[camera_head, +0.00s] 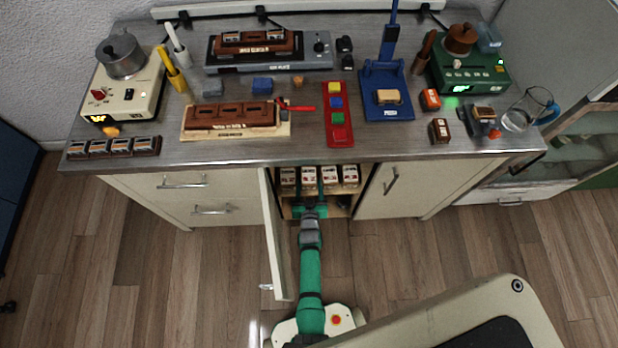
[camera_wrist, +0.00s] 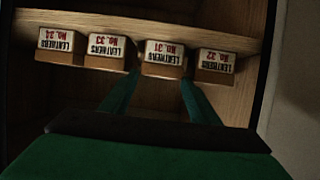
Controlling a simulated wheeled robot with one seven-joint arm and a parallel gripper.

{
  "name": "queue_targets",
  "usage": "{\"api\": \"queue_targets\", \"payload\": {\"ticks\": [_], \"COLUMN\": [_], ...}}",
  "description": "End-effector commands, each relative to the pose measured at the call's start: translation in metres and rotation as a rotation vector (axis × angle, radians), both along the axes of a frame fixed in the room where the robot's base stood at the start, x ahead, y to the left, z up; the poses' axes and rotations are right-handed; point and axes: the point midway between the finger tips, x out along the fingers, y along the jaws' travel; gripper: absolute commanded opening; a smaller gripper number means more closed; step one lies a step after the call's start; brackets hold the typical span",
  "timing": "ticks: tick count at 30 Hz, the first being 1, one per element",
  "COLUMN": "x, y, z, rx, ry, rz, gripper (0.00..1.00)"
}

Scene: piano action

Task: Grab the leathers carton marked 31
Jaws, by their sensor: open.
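The leathers carton marked No. 31 (camera_wrist: 163,55) has a white label with red and dark print. It stands in a row of similar cartons on a wooden cupboard shelf, and its print appears upside down in the wrist view. In the head view it is the second carton from the left (camera_head: 309,176). My gripper (camera_wrist: 160,80) is open, with one green finger toward each side of carton 31. It is inside the cupboard opening in the head view (camera_head: 309,188). I cannot tell whether the fingers touch the carton.
Carton 33 (camera_wrist: 109,52) and carton 32 (camera_wrist: 215,62) flank it closely, and carton 34 (camera_wrist: 59,44) stands at the far left. The open cupboard door (camera_head: 275,235) is just left of my arm. The worktop (camera_head: 365,140) overhangs the opening.

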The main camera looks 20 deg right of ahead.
Motion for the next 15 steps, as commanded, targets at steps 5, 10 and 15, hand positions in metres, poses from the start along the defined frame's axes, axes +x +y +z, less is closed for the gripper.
{"api": "queue_targets", "payload": {"ticks": [5,10,15], "x": [0.015,0.017,0.017], "y": [-0.005,-0.006,-0.005], "z": [-0.006,-0.008,-0.008], "rx": [0.001,0.000,0.000], "ry": [0.001,0.001,0.001], "rz": [0.000,0.000,0.000], "gripper": [0.55,0.55,0.51]}}
